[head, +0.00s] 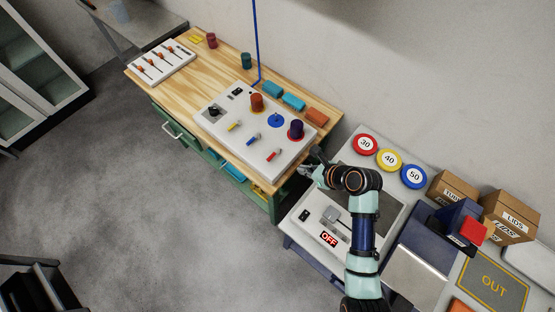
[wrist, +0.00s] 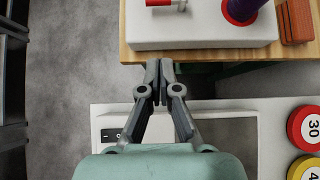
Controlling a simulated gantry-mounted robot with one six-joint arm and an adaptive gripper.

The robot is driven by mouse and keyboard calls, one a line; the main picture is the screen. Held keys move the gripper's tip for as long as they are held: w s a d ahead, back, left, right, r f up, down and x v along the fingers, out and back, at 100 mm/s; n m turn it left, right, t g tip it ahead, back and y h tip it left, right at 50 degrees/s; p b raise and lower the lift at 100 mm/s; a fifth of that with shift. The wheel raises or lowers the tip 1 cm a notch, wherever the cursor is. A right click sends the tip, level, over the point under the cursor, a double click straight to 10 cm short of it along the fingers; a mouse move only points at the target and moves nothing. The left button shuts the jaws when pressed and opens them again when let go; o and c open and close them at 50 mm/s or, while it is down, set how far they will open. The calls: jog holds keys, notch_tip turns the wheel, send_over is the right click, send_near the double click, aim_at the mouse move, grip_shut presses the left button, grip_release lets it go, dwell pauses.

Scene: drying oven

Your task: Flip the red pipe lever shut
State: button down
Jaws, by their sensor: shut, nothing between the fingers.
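The red lever (head: 271,155) is small and sits near the front right corner of the white panel (head: 222,128) on the wooden bench. In the wrist view the red lever (wrist: 160,3) shows at the top edge, partly cut off, with a pale metal part at its right. My gripper (wrist: 160,68) is shut and empty, its fingertips at the bench's front edge, below the lever in the picture and apart from it. In the head view my gripper (head: 313,165) is just right of the panel, its fingers small and partly hidden by my arm.
A yellow lever (head: 233,126) and a blue lever (head: 253,138) line up with the red one.

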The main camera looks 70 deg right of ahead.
jog(key=b, duration=0.2)
send_near(278, 165)
jog(key=x, duration=0.3)
jog(key=shift+w+d+f, duration=0.1)
jog(key=shift+w+f, duration=0.1)
jog(key=shift+f, duration=0.15)
jog(key=w, duration=0.1)
jog(key=w+d, duration=0.1)
jog(key=w, duration=0.2)
jog(key=shift+w+d+f+b, duration=0.1)
jog(key=shift+d+f+b, duration=0.05)
jog(key=shift+d+b, duration=0.15)
jog(key=shift+a+p, duration=0.1)
jog(key=shift+p, duration=0.3)
jog(key=shift+m, duration=0.3)
jog(key=shift+w+p, duration=0.2)
jog(key=shift+p, duration=0.1)
jog(key=shift+h, duration=0.3)
